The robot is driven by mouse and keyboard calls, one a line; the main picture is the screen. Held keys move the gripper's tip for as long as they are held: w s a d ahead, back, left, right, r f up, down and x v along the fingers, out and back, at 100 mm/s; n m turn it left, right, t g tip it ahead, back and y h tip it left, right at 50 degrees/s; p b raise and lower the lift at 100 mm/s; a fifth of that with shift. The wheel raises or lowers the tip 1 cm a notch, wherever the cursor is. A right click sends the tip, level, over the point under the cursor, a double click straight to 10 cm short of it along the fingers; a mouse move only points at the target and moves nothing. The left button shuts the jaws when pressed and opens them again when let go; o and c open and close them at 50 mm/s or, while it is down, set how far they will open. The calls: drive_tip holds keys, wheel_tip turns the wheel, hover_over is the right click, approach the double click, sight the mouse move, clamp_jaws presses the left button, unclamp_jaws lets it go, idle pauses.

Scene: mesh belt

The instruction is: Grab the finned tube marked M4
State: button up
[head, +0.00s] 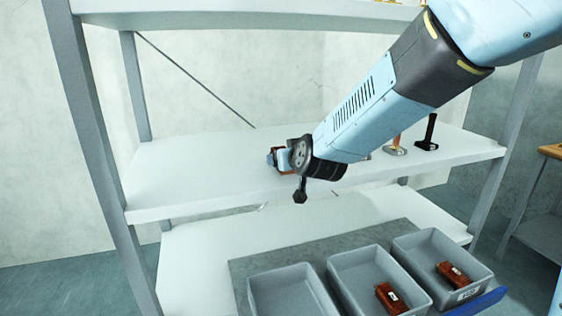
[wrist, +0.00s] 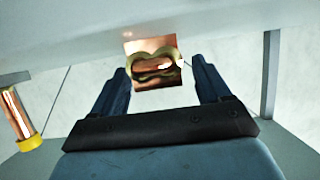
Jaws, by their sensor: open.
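A copper-coloured piece (wrist: 155,80), with a square plate and a pale yellowish curved rim, stands between the fingertips of my gripper (wrist: 159,67) in the wrist view. I take it for the finned tube; no M4 mark is legible, only a small white patch. My gripper is open, with a finger on each side and a visible gap to each. In the head view my gripper (head: 281,158) is low over the middle shelf, and a bit of brown shows at its fingers. My wrist hides most of the piece there.
The white middle shelf (head: 180,180) is clear to the left. A copper piece on a base (head: 395,147) and a dark upright piece (head: 429,134) stand to the right. Below are three grey bins (head: 285,284); two hold reddish-brown labelled parts (head: 390,298). A copper tube (wrist: 17,117) is at the wrist view's left edge.

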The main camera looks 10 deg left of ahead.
drive_tip(key=shift+x, duration=1.7)
drive_tip(key=shift+r, duration=0.1)
drive_tip(key=c, duration=1.3)
drive_tip(key=shift+r, duration=0.15)
